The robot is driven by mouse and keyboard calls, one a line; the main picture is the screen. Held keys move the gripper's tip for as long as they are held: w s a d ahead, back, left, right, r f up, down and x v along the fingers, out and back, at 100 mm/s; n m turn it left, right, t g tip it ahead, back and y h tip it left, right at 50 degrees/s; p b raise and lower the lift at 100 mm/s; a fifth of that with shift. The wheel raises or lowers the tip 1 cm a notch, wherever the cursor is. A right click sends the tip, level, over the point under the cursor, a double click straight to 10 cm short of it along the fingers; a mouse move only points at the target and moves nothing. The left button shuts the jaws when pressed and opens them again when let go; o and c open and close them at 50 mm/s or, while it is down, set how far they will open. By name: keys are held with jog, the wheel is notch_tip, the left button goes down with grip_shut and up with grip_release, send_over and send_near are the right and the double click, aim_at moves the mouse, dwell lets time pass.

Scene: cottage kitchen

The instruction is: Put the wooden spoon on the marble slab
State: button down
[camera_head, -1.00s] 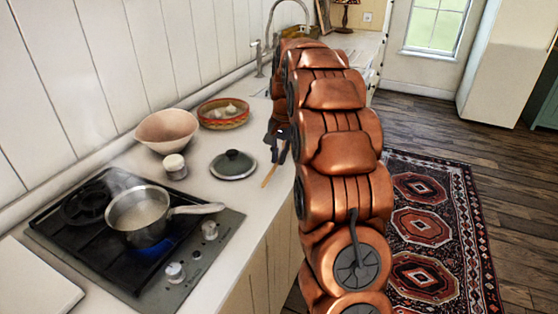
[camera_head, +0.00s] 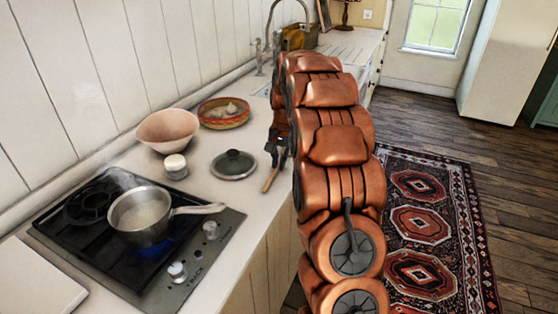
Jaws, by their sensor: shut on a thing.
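My gripper (camera_head: 279,158) is at the right edge of the counter, partly hidden by my copper-coloured arm. It is shut on the wooden spoon (camera_head: 269,182), a thin light-brown stick whose lower end shows below the fingers, tilted down to the left. The rest of the spoon is hidden, and I cannot tell whether its end touches the counter. A flat pale slab (camera_head: 38,282), which looks like the marble slab, lies at the lower left, left of the hob. Its visible top is bare, and it is cut off by the picture edge.
A steaming pot (camera_head: 141,217) stands on the hob (camera_head: 83,247), its handle pointing right. A dark lid (camera_head: 233,164), a small white-topped jar (camera_head: 176,166), a pink bowl (camera_head: 167,131) and a patterned basket (camera_head: 223,113) stand between the hob and the sink area.

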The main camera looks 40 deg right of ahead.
jog(key=shift+f, duration=0.1)
jog(key=c, duration=1.2)
grip_release()
jog(key=r, duration=0.2)
jog(key=r+b, duration=0.1)
jog(key=r, duration=0.1)
jog(key=r+b, duration=0.1)
jog(key=r, duration=0.1)
jog(key=shift+s+d+r, duration=0.25)
jog(key=shift+d, duration=0.1)
jog(key=shift+s+r, duration=0.1)
jog(key=shift+r, duration=0.45)
